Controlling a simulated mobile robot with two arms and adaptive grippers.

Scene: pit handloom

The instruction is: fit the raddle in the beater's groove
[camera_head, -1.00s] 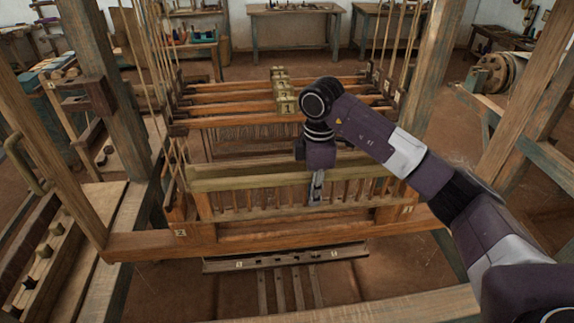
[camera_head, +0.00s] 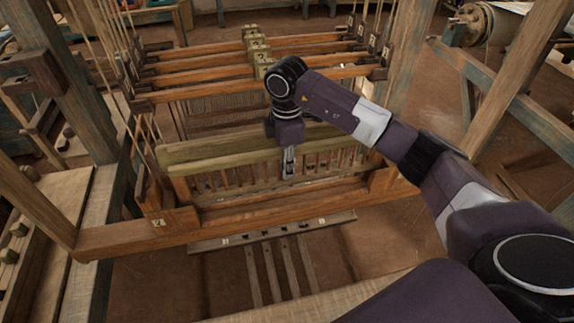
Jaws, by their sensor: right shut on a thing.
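The raddle (camera_head: 233,181), a slim wooden rail with a row of upright pegs, shows in the head view within the beater, low along its length. My right gripper (camera_head: 289,172) points down and is shut on the raddle near its middle, hiding a few pegs. The beater is an orange-brown wooden frame, with a thick lower beam (camera_head: 258,210) and a pale greenish upper bar (camera_head: 205,154) just behind my gripper. The raddle lies close above the lower beam; I cannot tell whether it is seated in the groove, which is hidden. My left gripper is out of view.
Several shafts (camera_head: 205,91) with numbered yellow blocks (camera_head: 261,58) hang behind the beater. Loom posts (camera_head: 408,75) stand at both sides. A dark bar (camera_head: 275,233) and treadles (camera_head: 271,270) lie low in front.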

